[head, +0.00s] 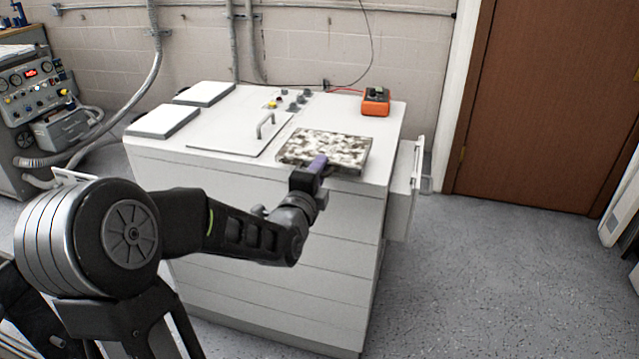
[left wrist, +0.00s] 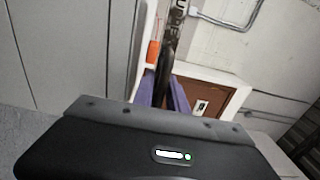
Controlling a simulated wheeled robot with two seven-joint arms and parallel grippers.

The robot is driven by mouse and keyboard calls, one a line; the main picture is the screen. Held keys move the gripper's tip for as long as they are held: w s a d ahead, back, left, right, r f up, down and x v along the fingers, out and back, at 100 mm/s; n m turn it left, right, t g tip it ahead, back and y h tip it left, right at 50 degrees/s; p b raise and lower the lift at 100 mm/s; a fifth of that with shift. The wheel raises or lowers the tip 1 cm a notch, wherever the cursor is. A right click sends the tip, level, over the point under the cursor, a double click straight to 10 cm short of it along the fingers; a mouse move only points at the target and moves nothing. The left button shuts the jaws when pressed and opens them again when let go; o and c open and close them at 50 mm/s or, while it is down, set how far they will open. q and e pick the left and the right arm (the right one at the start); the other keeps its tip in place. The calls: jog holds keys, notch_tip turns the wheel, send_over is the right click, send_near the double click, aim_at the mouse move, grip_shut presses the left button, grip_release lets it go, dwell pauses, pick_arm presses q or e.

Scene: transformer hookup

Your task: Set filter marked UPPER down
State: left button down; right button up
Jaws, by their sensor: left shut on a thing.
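A flat filter (head: 330,148) with a mottled grey and white face lies level over the front right of the white cabinet's top (head: 225,117). My left gripper (head: 318,165), with purple fingers, is shut on the filter's near edge. In the left wrist view the filter (left wrist: 179,22) shows edge-on between the purple fingers, with part of a printed word on its edge; the whole word cannot be read. I cannot tell whether the filter touches the cabinet top. My right gripper is not in view.
A panel with a handle (head: 265,126) lies left of the filter. Two white pads (head: 164,121) are further left. An orange device (head: 376,102) stands at the back right, beside small knobs (head: 290,100). A part sticks out from the cabinet's right side (head: 404,188).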

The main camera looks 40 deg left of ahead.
pick_arm(q)
notch_tip(320, 180, down, 4)
jog(key=shift+r+b, duration=0.15)
jog(key=shift+b, duration=0.15)
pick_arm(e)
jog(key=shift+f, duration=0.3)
pick_arm(q)
jog(key=c, duration=1.3)
grip_release()
jog(key=shift+c, duration=0.2)
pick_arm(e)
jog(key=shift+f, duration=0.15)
